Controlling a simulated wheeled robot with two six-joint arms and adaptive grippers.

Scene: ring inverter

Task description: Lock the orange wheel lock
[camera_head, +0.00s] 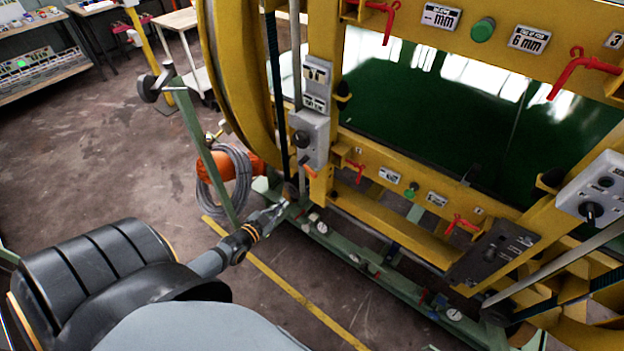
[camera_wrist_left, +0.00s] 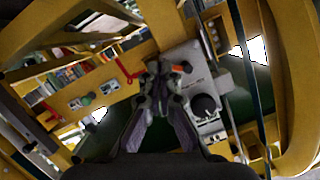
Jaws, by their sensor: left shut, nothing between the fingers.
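My left gripper (camera_head: 279,208) is low beside the yellow ring machine's green base rail, in front of the post with the grey control box (camera_head: 310,138). Its fingers are shut and empty. In the left wrist view the fingers (camera_wrist_left: 160,68) point toward the grey box with a black knob (camera_wrist_left: 205,104). A small orange piece (camera_wrist_left: 178,68) shows just right of the fingertips. It looks like the wheel lock; I cannot tell whether the fingers touch it. A small orange-red piece (camera_head: 308,168) below the box in the head view may be the same. My right gripper is out of view.
A coiled grey hose (camera_head: 240,180) hangs by an orange body (camera_head: 214,166) on a green post, left of my gripper. Red levers (camera_head: 578,72) sit on the yellow frame. A yellow line (camera_head: 290,290) crosses the floor. Open floor lies at left.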

